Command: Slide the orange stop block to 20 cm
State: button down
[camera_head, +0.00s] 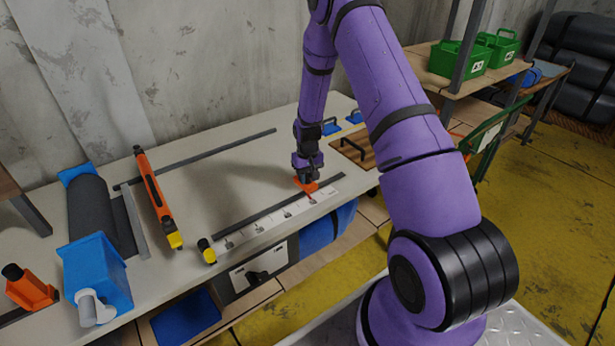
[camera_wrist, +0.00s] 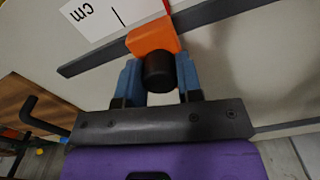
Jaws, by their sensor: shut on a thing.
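The orange stop block (camera_head: 304,185) sits on a dark rail (camera_head: 262,208) on the workbench, toward the rail's right end. A white scale strip (camera_head: 262,224) with small marks runs along the rail's front side; its numbers are too small to read. In the wrist view the orange block (camera_wrist: 152,36) carries a black round knob (camera_wrist: 158,71), and a white label (camera_wrist: 100,16) reads "cm" upside down beside one stroke. My gripper (camera_head: 306,176) reaches down from above. In the wrist view its blue fingers (camera_wrist: 160,80) are shut on the knob, one on each side.
A yellow-and-black piece (camera_head: 207,250) stands by the rail's left end. An orange tool (camera_head: 157,198), a dark roller (camera_head: 90,210) and a blue box-shaped device (camera_head: 95,277) lie farther left. A black handle (camera_head: 352,148) stands right of my gripper.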

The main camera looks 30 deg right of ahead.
jog(key=a, duration=2)
jog(key=s+a, duration=0.1)
jog(key=a, duration=0.9)
jog(key=shift+s, duration=0.1)
jog(key=c, duration=0.8)
grip_release()
jog(key=shift+r, duration=0.1)
notch_tip(320, 180, up, 11)
jog(key=shift+f, duration=0.2)
